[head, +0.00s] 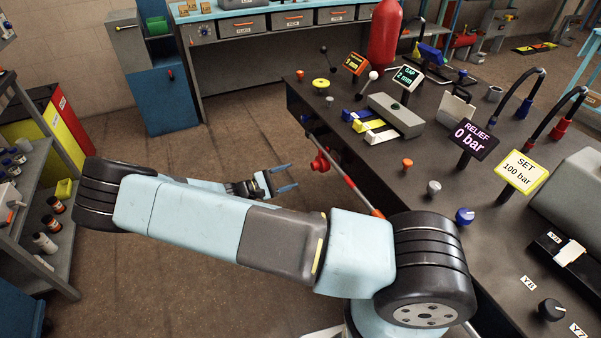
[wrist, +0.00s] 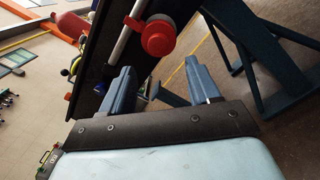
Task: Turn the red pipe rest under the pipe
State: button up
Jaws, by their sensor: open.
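The red pipe rest (head: 320,162) is at the front side of the dark bench in the head view. In the wrist view its round red knob (wrist: 158,38) shows large, beside the pale pipe (wrist: 122,40). A red arm runs from the knob towards the pipe; whether it touches the pipe I cannot tell. My gripper (head: 291,177) is open and empty, to the left of the rest and a little lower in the head view. In the wrist view my gripper (wrist: 160,66) has its two blue fingers apart, with the knob ahead of the gap and not between them.
The dark bench (head: 430,200) carries knobs, levers, hoses and display signs, including a RELIEF sign (head: 472,139). Its edge runs close beside my gripper. A blue steel frame (wrist: 255,60) stands at the right in the wrist view. The brown floor left of the bench is open.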

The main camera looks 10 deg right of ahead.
jog(key=shift+v, duration=1.55)
jog(key=s+d+r+m+g+y, duration=0.25)
jog(key=r+y, duration=0.25)
jog(key=r, duration=0.4)
jog(key=s+d+r+m+g+y, duration=0.1)
jog(key=s+d+r+m+y, duration=0.3)
jog(key=r, duration=0.6)
jog(key=s+d+r+m+g+y, duration=0.25)
jog(key=r+y, duration=0.35)
jog(key=r, duration=0.3)
jog(key=s+d+r+m+t+y, duration=0.2)
jog(key=s+r+t, duration=0.6)
jog(key=s+r, duration=0.9)
jog(key=shift+s+d+r+y, duration=0.2)
jog(key=shift+s+d+y, duration=0.4)
jog(key=shift+s+d, duration=0.45)
